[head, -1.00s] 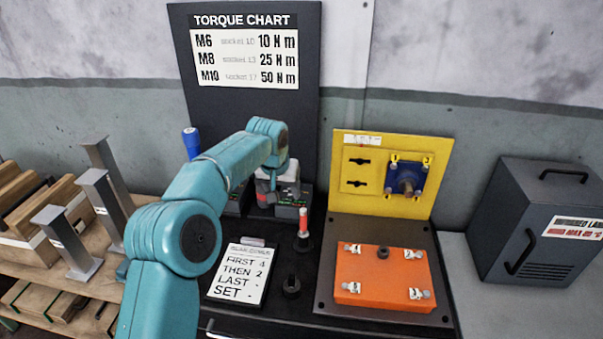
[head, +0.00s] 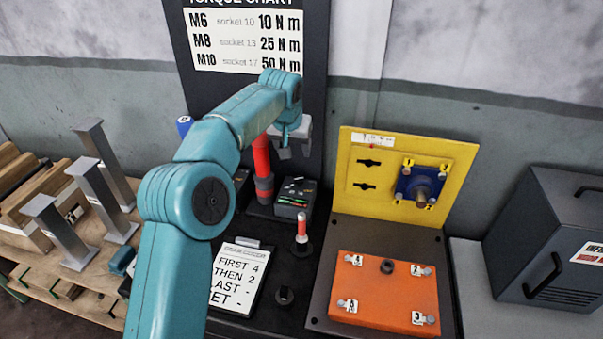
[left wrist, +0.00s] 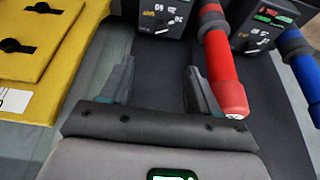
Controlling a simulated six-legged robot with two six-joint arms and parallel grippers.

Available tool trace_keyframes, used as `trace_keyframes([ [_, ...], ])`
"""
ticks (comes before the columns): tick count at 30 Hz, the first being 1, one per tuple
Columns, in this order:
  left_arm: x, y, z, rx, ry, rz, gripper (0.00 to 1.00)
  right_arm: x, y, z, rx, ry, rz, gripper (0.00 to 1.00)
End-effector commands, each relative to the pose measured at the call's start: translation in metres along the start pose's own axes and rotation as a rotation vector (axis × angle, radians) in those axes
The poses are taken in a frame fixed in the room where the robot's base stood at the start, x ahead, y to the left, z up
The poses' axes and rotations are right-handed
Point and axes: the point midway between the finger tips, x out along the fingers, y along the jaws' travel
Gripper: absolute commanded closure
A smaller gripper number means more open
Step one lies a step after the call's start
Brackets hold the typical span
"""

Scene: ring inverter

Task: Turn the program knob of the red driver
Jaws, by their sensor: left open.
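The red driver (head: 262,165) stands upright at the back of the black bench, with a dark control box (head: 294,196) just right of it. In the left wrist view the red driver (left wrist: 219,68) runs past the outer side of my right-hand finger, and the box (left wrist: 163,14) lies beyond the fingertips. Its dark knob (left wrist: 165,27) has a white pointer line. My left gripper (head: 291,147) is open and empty, above and behind the box. It also shows in the left wrist view (left wrist: 158,82). I cannot tell whether a finger touches the red driver.
A blue driver (left wrist: 300,62) stands beside a second box (left wrist: 258,24). A yellow panel (head: 378,195) and an orange block (head: 385,295) are at the right.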

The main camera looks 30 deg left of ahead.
Motion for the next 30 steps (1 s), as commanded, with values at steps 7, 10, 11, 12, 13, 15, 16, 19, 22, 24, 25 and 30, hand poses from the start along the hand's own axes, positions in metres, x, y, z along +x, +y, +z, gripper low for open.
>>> trace_keyframes([
  [7, 0.047, -0.001, 0.005, 0.001, -0.008, -0.002, 0.39, -0.007, -0.003, 0.0, 0.0, 0.0, 0.0, 0.57],
  [10, 0.071, 0.0, 0.005, 0.001, -0.008, -0.001, 0.39, -0.012, -0.004, 0.0, 0.0, 0.0, 0.0, 0.57],
  [11, 0.078, 0.0, 0.005, 0.0, -0.007, -0.001, 0.39, -0.013, -0.005, 0.0, 0.0, 0.0, 0.0, 0.57],
  [12, 0.088, 0.0, 0.005, 0.0, -0.008, -0.001, 0.39, -0.016, -0.006, 0.0, 0.0, 0.0, 0.0, 0.57],
  [13, 0.095, 0.0, 0.004, 0.001, -0.007, -0.001, 0.39, -0.018, -0.006, 0.0, 0.0, 0.0, 0.0, 0.57],
  [15, 0.11, 0.001, 0.004, 0.001, -0.007, -0.001, 0.39, -0.021, -0.008, 0.001, 0.0, 0.0, 0.0, 0.57],
  [16, 0.117, 0.001, 0.004, 0.0, -0.006, -0.001, 0.39, -0.023, -0.008, 0.001, 0.0, 0.0, 0.0, 0.57],
  [19, 0.135, 0.001, 0.003, 0.0, -0.006, -0.001, 0.39, -0.027, -0.01, 0.001, 0.0, 0.0, 0.0, 0.57],
  [22, 0.147, 0.001, 0.002, 0.0, -0.004, 0.0, 0.39, -0.03, -0.011, 0.001, 0.0, 0.0, 0.0, 0.57],
  [24, 0.153, 0.001, 0.002, 0.0, -0.003, 0.0, 0.39, -0.031, -0.011, 0.001, 0.0, 0.0, 0.0, 0.57],
  [25, 0.154, 0.002, 0.002, 0.0, -0.003, 0.0, 0.39, -0.031, -0.011, 0.001, 0.0, 0.0, 0.0, 0.57],
  [30, 0.158, 0.001, 0.001, 0.0, -0.002, 0.0, 0.39, -0.031, -0.011, 0.001, 0.0, 0.0, 0.0, 0.57],
])
